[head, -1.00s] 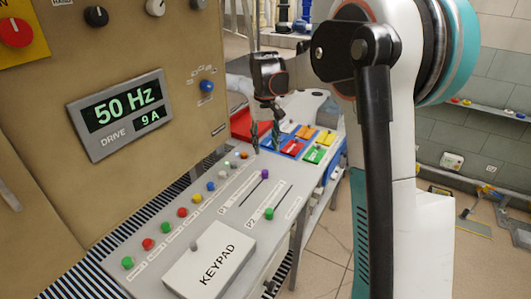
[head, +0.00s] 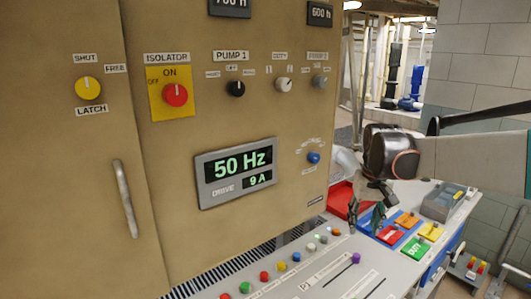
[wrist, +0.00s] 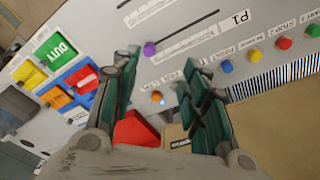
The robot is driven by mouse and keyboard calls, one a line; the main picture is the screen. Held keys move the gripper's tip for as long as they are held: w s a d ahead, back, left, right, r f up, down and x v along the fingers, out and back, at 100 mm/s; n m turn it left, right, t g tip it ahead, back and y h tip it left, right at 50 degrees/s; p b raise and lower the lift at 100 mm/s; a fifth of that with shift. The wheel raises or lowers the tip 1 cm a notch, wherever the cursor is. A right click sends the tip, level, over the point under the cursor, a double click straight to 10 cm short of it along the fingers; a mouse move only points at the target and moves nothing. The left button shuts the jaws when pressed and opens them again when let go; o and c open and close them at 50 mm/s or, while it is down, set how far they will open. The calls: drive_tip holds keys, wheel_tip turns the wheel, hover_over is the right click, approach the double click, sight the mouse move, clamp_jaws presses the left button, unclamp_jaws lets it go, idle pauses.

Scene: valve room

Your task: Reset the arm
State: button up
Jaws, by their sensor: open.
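My gripper (head: 366,214) is in the head view at the right, in front of the cabinet's right edge and above the far end of the sloped control desk (head: 330,262). Its two dark green fingers point down and stand apart, with nothing between them. In the wrist view my gripper (wrist: 160,92) shows open over the desk, with an orange button (wrist: 157,98) and a purple slider knob (wrist: 149,48) seen past the fingers. Part of my arm (head: 470,160) reaches in from the right edge.
A tan cabinet (head: 100,220) with a "50 Hz" drive display (head: 236,172) fills the left. Open floor shows at the back right.

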drive_tip(key=s+a+r+t, duration=0.1)
drive_tip(key=s+a+r, duration=0.1)
drive_tip(key=s, duration=0.5)
drive_tip(key=s+a+r+t, duration=0.1)
drive_tip(key=s+a+t, duration=0.15)
drive_tip(key=s, duration=0.35)
drive_tip(key=s+a+f+t, duration=0.1)
drive_tip(key=s+f, duration=0.1)
drive_tip(key=s, duration=0.4)
drive_tip(key=s+a+f+n+t, duration=0.1)
drive_tip(key=s+a+f, duration=0.1)
drive_tip(key=s, duration=0.4)
drive_tip(key=shift+s+a+f, duration=0.15)
drive_tip(key=shift+s+f, duration=0.05)
drive_tip(key=shift+f, duration=0.25)
idle(1.2)
